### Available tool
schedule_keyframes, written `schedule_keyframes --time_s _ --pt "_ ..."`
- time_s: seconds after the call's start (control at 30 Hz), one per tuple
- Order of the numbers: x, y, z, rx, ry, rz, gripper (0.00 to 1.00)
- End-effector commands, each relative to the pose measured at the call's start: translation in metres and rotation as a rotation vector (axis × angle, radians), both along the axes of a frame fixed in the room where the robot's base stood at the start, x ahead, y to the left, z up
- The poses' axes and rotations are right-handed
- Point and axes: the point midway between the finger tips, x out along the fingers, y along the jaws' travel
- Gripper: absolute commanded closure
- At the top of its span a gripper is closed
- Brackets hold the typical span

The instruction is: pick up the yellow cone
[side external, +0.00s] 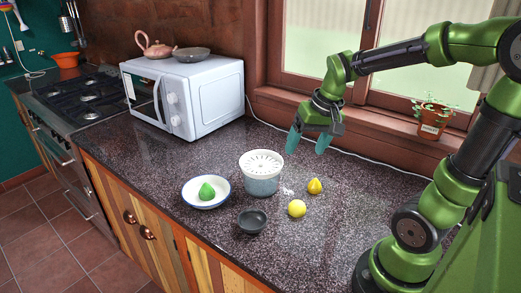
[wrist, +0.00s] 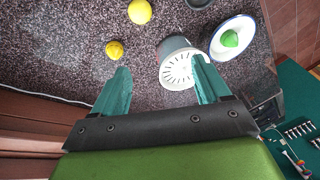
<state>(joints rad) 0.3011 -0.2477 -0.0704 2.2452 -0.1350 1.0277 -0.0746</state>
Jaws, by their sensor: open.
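The yellow cone (side external: 315,186) stands on the dark speckled counter, right of a blue-grey pot with a slotted white top (side external: 262,172). In the wrist view the yellow cone (wrist: 115,50) lies just beyond the left fingertip, apart from it. My gripper (side external: 308,143) is open and empty, in the air above the counter, behind the cone in the side view. Its two teal fingers (wrist: 161,68) are spread wide in the wrist view, with the pot partly behind the right one.
A yellow ball (side external: 297,208) sits near the cone. A white plate (side external: 189,194) with a green fruit-like object (side external: 207,192) and a dark bowl (side external: 252,221) stand left. A microwave (side external: 190,95) stands further back. A potted plant (side external: 432,121) is on the sill.

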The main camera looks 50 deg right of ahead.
Motion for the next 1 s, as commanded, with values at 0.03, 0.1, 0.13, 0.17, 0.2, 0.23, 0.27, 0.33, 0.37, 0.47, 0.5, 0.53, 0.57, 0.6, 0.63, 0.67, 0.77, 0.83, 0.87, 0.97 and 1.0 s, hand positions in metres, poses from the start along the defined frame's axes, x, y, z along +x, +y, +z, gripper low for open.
schedule_keyframes --time_s 0.03,0.1,0.13,0.17,0.2,0.23,0.27,0.33,0.37,0.47,0.5,0.53,0.57,0.6,0.63,0.67,0.77,0.83,0.87,0.97,1.0 --pt "0.004 -0.024 -0.01 0.002 0.063 -0.038 0.24" --pt "0.006 -0.052 -0.02 0.001 0.134 -0.066 0.24" --pt "0.006 -0.062 -0.024 0.001 0.163 -0.075 0.24" --pt "0.005 -0.072 -0.027 0.001 0.189 -0.083 0.24" --pt "0.005 -0.083 -0.031 0.0 0.219 -0.088 0.24" --pt "0.005 -0.091 -0.033 0.0 0.238 -0.091 0.24" --pt "0.005 -0.097 -0.034 -0.003 0.255 -0.09 0.24" --pt "0.005 -0.107 -0.034 -0.009 0.284 -0.078 0.24" --pt "0.006 -0.109 -0.031 -0.015 0.288 -0.07 0.24" --pt "0.003 -0.107 -0.035 -0.013 0.302 -0.046 0.24" --pt "0.003 -0.107 -0.04 -0.012 0.303 -0.042 0.24" --pt "0.003 -0.106 -0.046 -0.012 0.304 -0.042 0.24" --pt "0.003 -0.107 -0.051 -0.011 0.304 -0.043 0.24" --pt "0.003 -0.106 -0.06 -0.01 0.303 -0.044 0.24" --pt "0.003 -0.106 -0.067 -0.011 0.305 -0.043 0.24" --pt "0.003 -0.107 -0.074 -0.012 0.304 -0.042 0.24" --pt "0.003 -0.106 -0.096 -0.011 0.304 -0.043 0.24" --pt "0.003 -0.106 -0.111 -0.011 0.303 -0.043 0.24" --pt "0.003 -0.106 -0.117 -0.011 0.302 -0.044 0.24" --pt "0.004 -0.106 -0.132 -0.012 0.302 -0.043 0.24" --pt "0.004 -0.106 -0.136 -0.013 0.3 -0.043 0.24"
